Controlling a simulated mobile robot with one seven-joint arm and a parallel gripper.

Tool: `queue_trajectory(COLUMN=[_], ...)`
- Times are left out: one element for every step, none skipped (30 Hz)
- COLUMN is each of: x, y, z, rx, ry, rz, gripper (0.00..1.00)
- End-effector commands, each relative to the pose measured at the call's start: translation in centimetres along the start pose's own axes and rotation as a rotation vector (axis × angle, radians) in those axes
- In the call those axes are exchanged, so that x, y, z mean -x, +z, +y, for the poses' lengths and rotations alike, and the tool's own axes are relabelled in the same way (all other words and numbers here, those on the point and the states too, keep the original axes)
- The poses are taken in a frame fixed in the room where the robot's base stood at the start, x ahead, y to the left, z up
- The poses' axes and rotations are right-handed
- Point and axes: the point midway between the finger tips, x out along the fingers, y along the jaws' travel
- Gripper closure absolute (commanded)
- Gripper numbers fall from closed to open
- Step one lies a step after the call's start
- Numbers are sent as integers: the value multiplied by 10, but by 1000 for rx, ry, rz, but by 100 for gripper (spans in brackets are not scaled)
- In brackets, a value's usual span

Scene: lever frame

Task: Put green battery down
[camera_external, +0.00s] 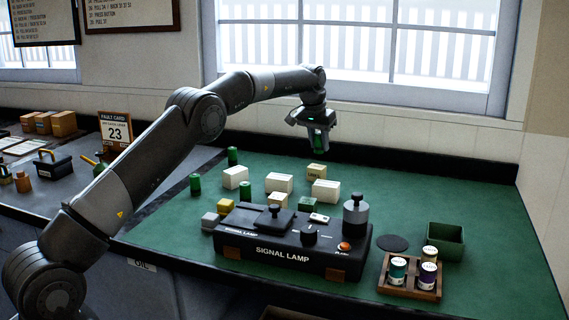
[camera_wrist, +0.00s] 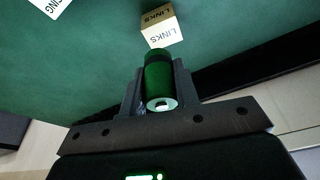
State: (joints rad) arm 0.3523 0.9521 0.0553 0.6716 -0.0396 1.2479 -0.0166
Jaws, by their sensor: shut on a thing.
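My gripper (camera_external: 319,139) is shut on a green battery (camera_external: 319,141) and holds it above the green mat (camera_external: 430,197), toward the back of the table. In the wrist view the green battery (camera_wrist: 159,80) sits between the two dark fingers of my gripper (camera_wrist: 160,90), with its pale end toward the camera. A small box marked LINKS (camera_wrist: 162,28) lies just beyond the battery in that view. Two other green cylinders, one nearer (camera_external: 195,184) and one farther back (camera_external: 232,156), stand on the mat at the left.
A wooden rack (camera_external: 392,290) with jars and a green bin (camera_external: 446,240) are at right. The back right mat is clear.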

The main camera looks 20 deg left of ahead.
Motion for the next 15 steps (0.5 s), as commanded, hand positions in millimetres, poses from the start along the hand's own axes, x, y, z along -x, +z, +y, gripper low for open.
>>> queue_trajectory(x=[-4, -5, -7, -8, -9, -13, -17, -21, -28, -32, -36, -40, -43, -45, -46], y=[-2, -3, -3, -4, -4, -2, -1, 0, 2, 4, 4, 6, 6, 6, 7], z=[-4, -6, -8, -9, -10, -10, -10, -10, -10, -10, -10, -9, -9, -9, -9], rx=[1, 1, 0, 0, 0, -1, -1, -1, -1, -1, -1, -1, -1, -1, -1], ry=[0, 0, 0, 0, 0, 0, 0, 0, 0, 0, 1, 1, 1, 1, 1], rz=[2, 1, 1, 1, 0, -1, -2, -3, -3, -3, -2, -2, -1, 0, 1], gripper=[96, 96, 96, 96, 96, 96, 96, 96, 96, 96, 96, 96, 96, 96, 96])
